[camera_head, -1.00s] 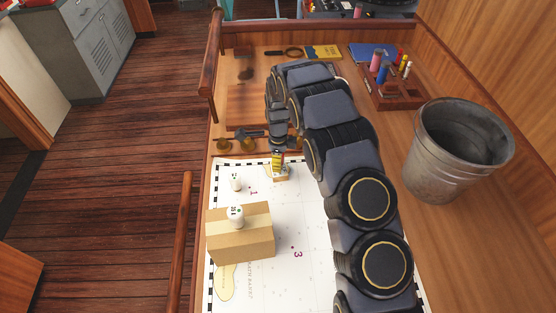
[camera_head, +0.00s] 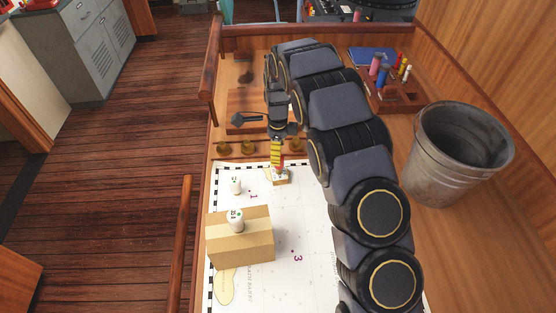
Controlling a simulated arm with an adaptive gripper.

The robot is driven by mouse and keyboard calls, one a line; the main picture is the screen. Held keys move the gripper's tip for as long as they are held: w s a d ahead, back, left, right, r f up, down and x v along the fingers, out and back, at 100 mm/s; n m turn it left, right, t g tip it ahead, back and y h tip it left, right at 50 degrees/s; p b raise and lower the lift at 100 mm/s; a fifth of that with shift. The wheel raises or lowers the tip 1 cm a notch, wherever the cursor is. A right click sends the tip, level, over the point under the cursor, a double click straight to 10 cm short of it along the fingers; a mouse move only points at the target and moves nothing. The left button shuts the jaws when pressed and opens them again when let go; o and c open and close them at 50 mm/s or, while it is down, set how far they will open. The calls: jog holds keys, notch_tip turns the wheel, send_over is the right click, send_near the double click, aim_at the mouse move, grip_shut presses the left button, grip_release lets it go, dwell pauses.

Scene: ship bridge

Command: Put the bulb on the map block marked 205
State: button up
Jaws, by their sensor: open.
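My gripper (camera_head: 278,162), with yellow-and-black striped fingers, points down over the far edge of the white map (camera_head: 318,240). It is open. A small tan block (camera_head: 281,180) sits just below the fingertips, with a small reddish thing (camera_head: 281,168) by it; I cannot tell whether the fingers touch either. A small white rounded piece (camera_head: 236,185) with dark marks stands on the map to the left. A similar, bulb-like white piece (camera_head: 235,218) is at the cardboard box. I cannot tell which is the bulb, and no mark 205 is readable.
The cardboard box (camera_head: 242,245) stands on the map's left part. Brass knobs (camera_head: 222,148) line a wooden strip beyond the map. A metal bucket (camera_head: 455,155) stands at right, near a wooden rack with colored cylinders (camera_head: 382,74). My arm covers much of the map's right side.

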notch_tip(320, 180, up, 6)
jog(key=shift+f, duration=0.1)
jog(key=shift+s+r, duration=0.1)
jog(key=shift+r, duration=0.1)
jog(key=s+d+r+n, duration=0.4)
jog(key=s+r+n, duration=0.1)
jog(key=s+r, duration=0.3)
jog(key=s+d+r+n, duration=0.1)
jog(key=s+r+n, duration=0.2)
jog(key=s+n, duration=0.4)
jog(key=s+d+r+n+g, duration=0.1)
jog(key=s+r+n, duration=0.2)
jog(key=s, duration=1.9)
jog(key=n, duration=0.5)
jog(key=shift+r+n+g, duration=0.2)
jog(key=shift+n+g, duration=0.1)
jog(key=shift+s, duration=0.1)
